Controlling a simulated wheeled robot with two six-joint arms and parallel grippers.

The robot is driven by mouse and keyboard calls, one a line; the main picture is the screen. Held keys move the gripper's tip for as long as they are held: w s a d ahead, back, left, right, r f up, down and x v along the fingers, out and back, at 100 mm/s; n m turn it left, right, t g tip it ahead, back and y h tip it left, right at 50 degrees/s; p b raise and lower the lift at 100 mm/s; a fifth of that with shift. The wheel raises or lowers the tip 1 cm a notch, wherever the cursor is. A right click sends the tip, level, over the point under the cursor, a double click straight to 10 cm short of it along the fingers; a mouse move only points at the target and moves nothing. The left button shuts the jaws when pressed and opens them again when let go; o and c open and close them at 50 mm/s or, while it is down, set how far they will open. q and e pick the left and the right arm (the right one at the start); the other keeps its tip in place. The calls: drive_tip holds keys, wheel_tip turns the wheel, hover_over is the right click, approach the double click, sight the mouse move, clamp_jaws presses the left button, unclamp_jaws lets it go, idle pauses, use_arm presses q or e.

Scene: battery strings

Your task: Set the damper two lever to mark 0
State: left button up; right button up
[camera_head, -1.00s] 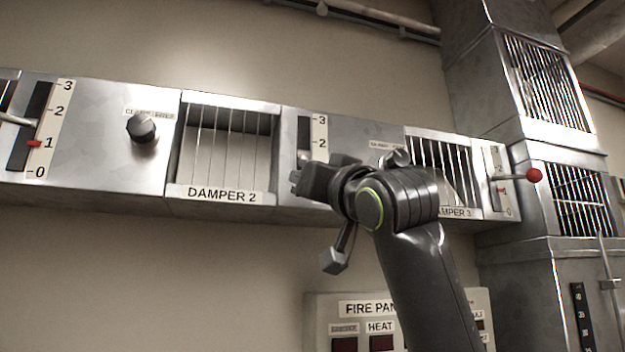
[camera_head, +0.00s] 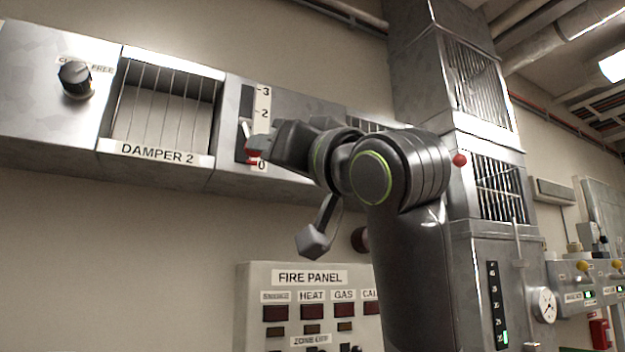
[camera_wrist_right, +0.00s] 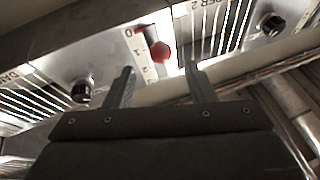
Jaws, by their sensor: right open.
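The damper two lever has a pale rod (camera_head: 246,130) and a red ball knob (camera_head: 252,153). It stands at a dark slot beside a white scale (camera_head: 263,100), right of the DAMPER 2 grille (camera_head: 160,110). The 3, 2 and 0 show; my gripper covers part of the scale, so the exact setting is unclear. My right gripper (camera_head: 262,143) is close to the knob. In the right wrist view, the red knob (camera_wrist_right: 160,52) appears between and beyond the open, empty fingers (camera_wrist_right: 158,70). My left gripper is out of view.
A black rotary knob (camera_head: 75,78) sits left of the grille. Another red ball (camera_head: 459,160) shows right of my arm. The fire panel (camera_head: 310,300) is below the duct, partly behind my arm. A vertical metal duct (camera_head: 420,60) rises at the right.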

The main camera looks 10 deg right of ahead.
drive_tip(key=b+v, duration=0.2)
drive_tip(key=v, duration=0.5)
drive_tip(key=shift+s, duration=0.2)
drive_tip(key=shift+d+f, duration=0.15)
drive_tip(key=shift+f, duration=0.05)
